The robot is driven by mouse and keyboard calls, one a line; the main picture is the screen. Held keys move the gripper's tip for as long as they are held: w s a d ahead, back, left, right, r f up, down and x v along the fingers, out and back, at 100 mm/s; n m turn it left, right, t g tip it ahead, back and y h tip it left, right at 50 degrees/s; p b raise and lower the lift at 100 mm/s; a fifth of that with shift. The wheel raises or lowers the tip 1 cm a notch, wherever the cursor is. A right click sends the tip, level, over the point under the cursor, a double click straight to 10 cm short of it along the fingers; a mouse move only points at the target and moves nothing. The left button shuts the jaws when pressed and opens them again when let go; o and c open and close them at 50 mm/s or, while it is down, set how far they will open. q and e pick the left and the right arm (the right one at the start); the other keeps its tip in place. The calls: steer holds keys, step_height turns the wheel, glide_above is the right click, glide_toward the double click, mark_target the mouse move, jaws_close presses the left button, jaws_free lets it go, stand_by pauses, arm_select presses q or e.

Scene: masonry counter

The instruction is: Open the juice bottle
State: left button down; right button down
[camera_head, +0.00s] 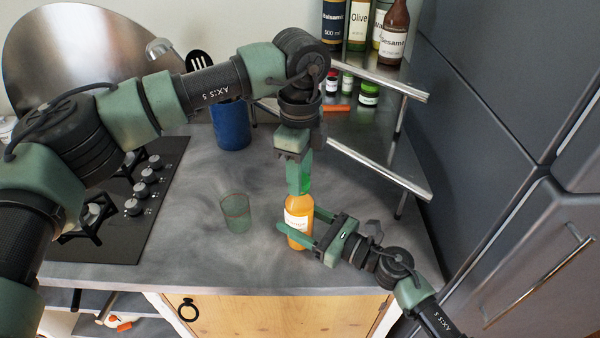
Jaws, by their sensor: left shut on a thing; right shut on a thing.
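The juice bottle (298,218) stands upright on the grey counter (190,250), orange with a pale label. My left gripper (299,188) comes down from above and is shut at the bottle's top. Its green fingers hide most of the neck, and the cap cannot be made out clearly. My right gripper (297,236) comes in from the lower right and is shut around the bottle's lower body, with one finger across its front.
A greenish clear glass (236,213) stands left of the bottle. A blue utensil holder (231,125) is behind it. A gas hob (125,200) lies at the left. A metal rack (375,160) with sauce bottles and jars stands at the back right, beside dark cabinets (500,120).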

arm_select(q)
steer(key=shift+r, duration=0.2)
steer(key=shift+r, duration=0.9)
steer(key=shift+r, duration=2)
arm_select(e)
steer(key=shift+c, duration=1.9)
jaws_free()
